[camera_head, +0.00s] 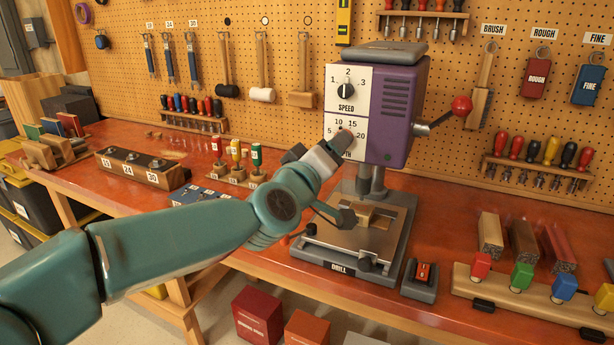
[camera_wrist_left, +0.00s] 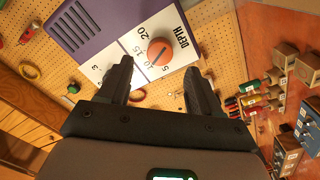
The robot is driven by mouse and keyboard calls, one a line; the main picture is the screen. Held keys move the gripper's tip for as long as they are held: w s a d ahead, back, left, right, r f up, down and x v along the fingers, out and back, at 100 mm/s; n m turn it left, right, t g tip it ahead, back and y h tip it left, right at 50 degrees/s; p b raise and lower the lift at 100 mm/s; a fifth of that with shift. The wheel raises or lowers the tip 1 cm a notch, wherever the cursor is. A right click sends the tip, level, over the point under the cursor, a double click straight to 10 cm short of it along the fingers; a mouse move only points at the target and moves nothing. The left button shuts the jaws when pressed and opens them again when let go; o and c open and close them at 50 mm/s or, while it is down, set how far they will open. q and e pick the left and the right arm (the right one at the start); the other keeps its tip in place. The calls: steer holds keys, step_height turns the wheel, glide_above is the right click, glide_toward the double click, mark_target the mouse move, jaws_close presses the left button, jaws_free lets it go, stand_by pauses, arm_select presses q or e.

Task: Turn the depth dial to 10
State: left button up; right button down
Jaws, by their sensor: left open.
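The purple drill press (camera_head: 395,105) stands on the bench, with a white front plate showing a speed dial (camera_head: 347,90) above and the depth scale below. The depth dial (camera_wrist_left: 160,52) is a round orange-red knob with a dark line across it, ringed by 5, 10, 15 and 20. The line slants toward the 10 side, but I cannot tell its exact setting. My right gripper is out of view.
A lever with a red ball (camera_head: 461,106) sticks out at the press's right. The drill base (camera_head: 340,258) holds a small wooden block. The pegboard (camera_head: 280,40) rises behind.

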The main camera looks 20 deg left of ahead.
arm_select(q)
steer(key=s, duration=1.2)
steer(key=shift+a, duration=0.25)
steer(key=w+d+f+m+g+p, duration=0.1)
steer(key=w+f+g, duration=0.1)
steer(key=f, duration=0.6)
steer(key=w+d+f+m+g+p, duration=0.1)
steer(key=w+d+f+m+g, duration=0.1)
steer(key=f, duration=0.5)
steer(key=s+d+f+m+g+h+p, duration=0.1)
steer(key=s+f+g, duration=0.15)
steer(key=f, duration=0.85)
steer(key=s+f+m+g, duration=0.1)
steer(key=f+g, duration=0.2)
steer(key=f, duration=0.7)
steer(key=s+d+f+m+g+h+p, duration=0.1)
steer(key=s+f+g, duration=0.7)
steer(key=s+f, duration=1)
steer(key=s+d+m+h, duration=0.1)
steer(key=s+d, duration=0.1)
steer(key=shift+d+f, duration=0.25)
steer(key=shift+d, duration=0.05)
